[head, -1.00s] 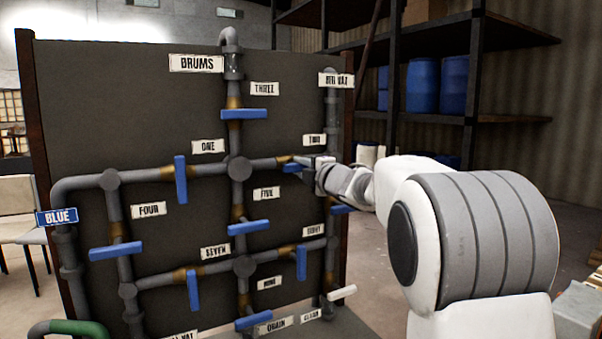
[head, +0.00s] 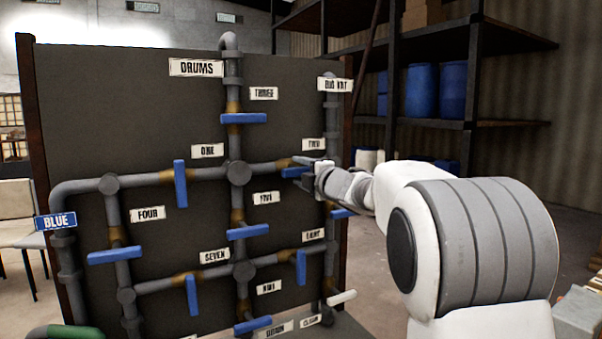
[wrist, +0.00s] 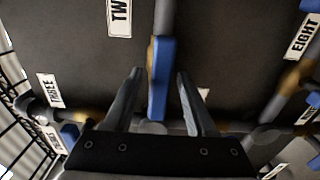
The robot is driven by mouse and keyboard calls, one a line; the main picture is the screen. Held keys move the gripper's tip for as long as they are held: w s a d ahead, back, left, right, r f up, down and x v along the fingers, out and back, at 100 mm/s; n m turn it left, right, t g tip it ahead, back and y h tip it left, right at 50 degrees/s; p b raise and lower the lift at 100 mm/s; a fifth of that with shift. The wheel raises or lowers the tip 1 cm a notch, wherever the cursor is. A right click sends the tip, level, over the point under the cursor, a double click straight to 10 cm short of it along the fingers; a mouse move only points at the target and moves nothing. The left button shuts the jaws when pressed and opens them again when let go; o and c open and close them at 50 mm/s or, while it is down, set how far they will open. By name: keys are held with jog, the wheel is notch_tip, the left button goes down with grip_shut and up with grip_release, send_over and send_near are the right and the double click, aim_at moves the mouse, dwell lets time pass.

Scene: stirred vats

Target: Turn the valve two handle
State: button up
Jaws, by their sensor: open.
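The valve two handle (head: 296,172) is a blue bar on the upper right pipe run of the panel, below the "TWO" label (head: 312,145). In the head view my gripper (head: 309,167) is at its right end and partly covers it. In the wrist view the blue handle (wrist: 158,85) runs up the picture, roughly in line with its grey pipe. My open gripper (wrist: 160,72) has one finger on each side of it, with a visible gap on both sides. Whether either finger touches the handle cannot be seen. The "TWO" label is cut off at the top.
Other blue handles sit close by: valve three (head: 243,118), five (head: 248,231), one (head: 180,184) and eight (head: 301,267). Grey pipes (head: 142,179) stand out from the dark panel (head: 120,90). Shelves with blue drums (head: 422,90) are behind on the right.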

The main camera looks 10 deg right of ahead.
jog(key=shift+s, duration=0.1)
jog(key=v, duration=1.7)
jog(key=shift+s, duration=0.1)
